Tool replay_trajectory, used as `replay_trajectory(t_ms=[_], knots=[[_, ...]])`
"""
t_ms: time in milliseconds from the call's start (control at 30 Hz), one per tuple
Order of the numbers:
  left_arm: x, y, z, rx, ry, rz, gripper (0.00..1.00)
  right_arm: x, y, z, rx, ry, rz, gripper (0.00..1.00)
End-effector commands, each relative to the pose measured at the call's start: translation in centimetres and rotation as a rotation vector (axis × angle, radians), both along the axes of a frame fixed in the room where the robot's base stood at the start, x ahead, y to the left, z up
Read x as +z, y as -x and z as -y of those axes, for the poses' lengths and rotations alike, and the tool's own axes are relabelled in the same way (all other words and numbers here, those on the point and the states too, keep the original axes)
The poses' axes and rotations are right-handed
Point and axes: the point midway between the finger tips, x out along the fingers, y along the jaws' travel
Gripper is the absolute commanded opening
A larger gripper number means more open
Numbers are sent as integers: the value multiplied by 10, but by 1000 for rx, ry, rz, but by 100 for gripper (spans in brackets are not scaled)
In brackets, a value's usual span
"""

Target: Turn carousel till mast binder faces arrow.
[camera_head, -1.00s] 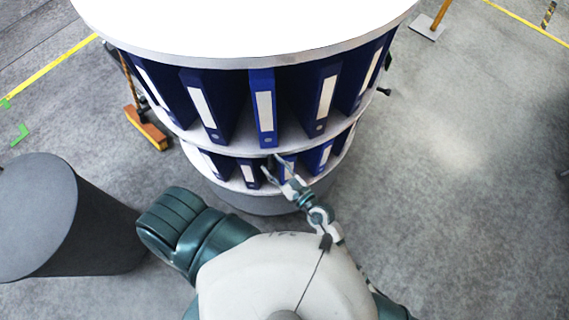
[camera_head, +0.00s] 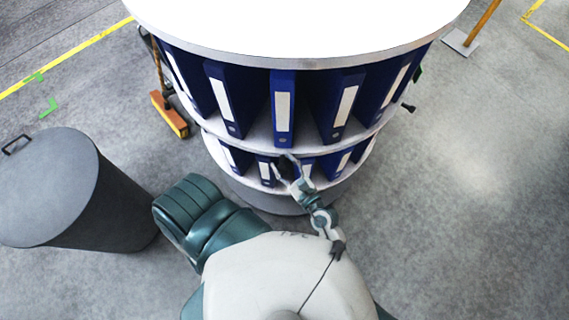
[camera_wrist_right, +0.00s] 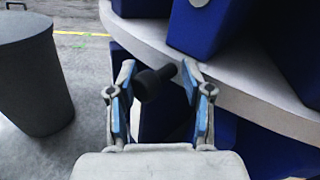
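The carousel is a round, white-topped stand (camera_head: 300,25) with two visible tiers of blue binders. An upper-tier binder (camera_head: 284,105) faces me with a blank-looking white label; I cannot tell which one is the mast binder. No arrow can be made out. My right gripper (camera_head: 287,168) is at the lower tier's near edge. In the right wrist view the gripper (camera_wrist_right: 158,72) is open, with a black knob (camera_wrist_right: 155,84) between its fingers. Gaps show on both sides of the knob. The carousel's pale shelf edge (camera_wrist_right: 235,90) lies just beyond. My left gripper is out of view.
A grey bin (camera_head: 60,190) with a handle stands at the left. A broom (camera_head: 170,115) stands by the carousel's left side. Another black knob (camera_head: 408,107) sticks out at the carousel's right. The right floor is clear.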

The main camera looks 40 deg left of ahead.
Motion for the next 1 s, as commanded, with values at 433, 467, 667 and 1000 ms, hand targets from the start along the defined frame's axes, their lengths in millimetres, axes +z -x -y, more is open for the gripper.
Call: replay_trajectory(t_ms=[433, 467, 667, 1000], knots=[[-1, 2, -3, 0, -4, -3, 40, -4, 1, 2, 2, 6, -5, 50], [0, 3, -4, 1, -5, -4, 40, -5, 2, 3, 1, 7, -6, 50], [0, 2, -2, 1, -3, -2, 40, -6, 10, 29, 1, 9, -5, 50], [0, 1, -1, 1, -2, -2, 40, -6, 33, 96, 3, 10, -3, 50]])
